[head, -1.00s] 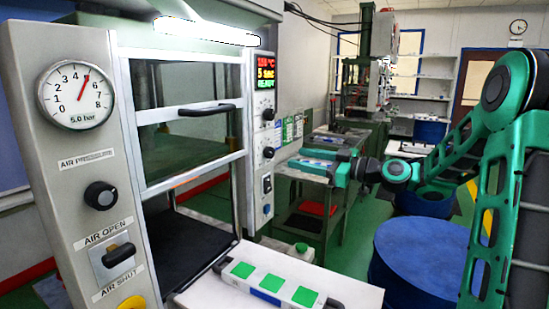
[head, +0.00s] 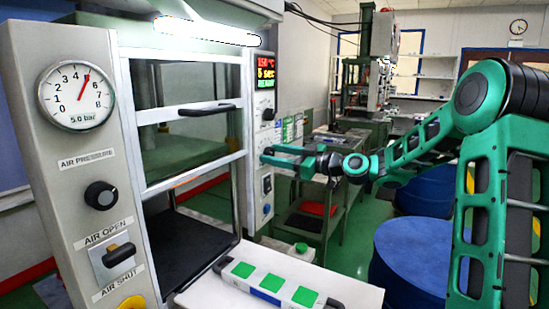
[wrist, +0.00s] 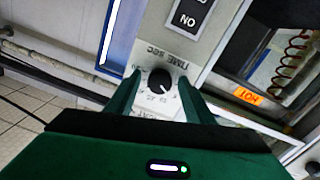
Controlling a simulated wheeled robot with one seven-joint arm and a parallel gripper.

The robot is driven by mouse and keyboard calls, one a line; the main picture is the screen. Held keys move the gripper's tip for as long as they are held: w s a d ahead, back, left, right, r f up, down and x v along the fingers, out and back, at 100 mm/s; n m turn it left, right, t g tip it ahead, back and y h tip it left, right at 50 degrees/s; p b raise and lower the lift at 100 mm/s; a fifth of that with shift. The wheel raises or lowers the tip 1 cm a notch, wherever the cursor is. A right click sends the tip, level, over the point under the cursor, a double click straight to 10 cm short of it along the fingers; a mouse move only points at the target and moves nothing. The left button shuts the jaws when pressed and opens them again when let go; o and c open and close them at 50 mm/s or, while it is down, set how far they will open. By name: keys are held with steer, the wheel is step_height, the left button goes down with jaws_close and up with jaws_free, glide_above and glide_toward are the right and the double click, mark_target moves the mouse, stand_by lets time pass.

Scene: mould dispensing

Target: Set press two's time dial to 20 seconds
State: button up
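Press two's time dial, a black knob (wrist: 160,81), shows in the wrist view on a light panel under upside-down lettering "TIME sec". Numbers ring it; its exact pointer setting is too small to read. My gripper (wrist: 157,78) is open, with one green finger on each side of the knob. No clear contact shows. In the head view my gripper (head: 265,154) is at the narrow control panel (head: 257,190), where it covers the lower knob. The display (head: 266,73) above reads about 150 °C and 5 sec, with a green line below.
Another black knob (head: 268,114) sits above my gripper on the panel. A black switch (wrist: 190,15) marked "ON" and an orange "HOT" label (wrist: 246,95) are near in the wrist view. A white shelf with a green-topped mould (head: 233,287) is in front.

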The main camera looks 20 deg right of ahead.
steer(key=c, duration=1)
steer(key=shift+m, duration=0.4)
steer(key=m, duration=0.3)
steer(key=shift+m, duration=0.4)
steer(key=m, duration=0.4)
steer(key=shift+d, duration=0.1)
steer(key=m, duration=0.4)
steer(key=shift+d+m+g, duration=0.1)
steer(key=shift+m+g, duration=0.2)
steer(key=shift+m, duration=0.1)
steer(key=m, duration=0.4)
steer(key=shift+d, duration=0.1)
steer(key=shift+w, duration=0.1)
